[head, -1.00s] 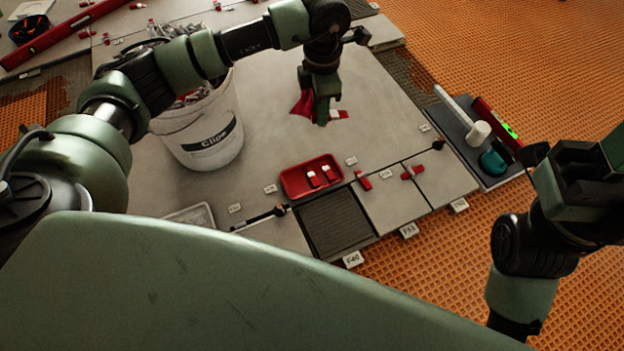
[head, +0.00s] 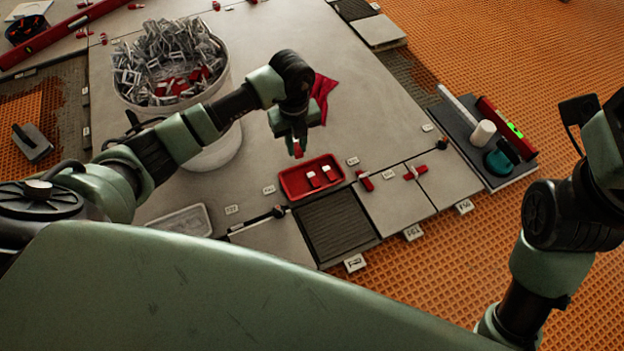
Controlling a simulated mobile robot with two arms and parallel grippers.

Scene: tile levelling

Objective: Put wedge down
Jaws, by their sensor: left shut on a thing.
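My left gripper (head: 296,144) points down just above the back edge of a red tray (head: 291,189).
A white bucket (head: 215,153) full of clips stands left of the tray. Red wedges (head: 365,181) sit along the tile joints. A dark board (head: 504,175) with a level and tools lies at right. Bare tile lies behind the tray.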

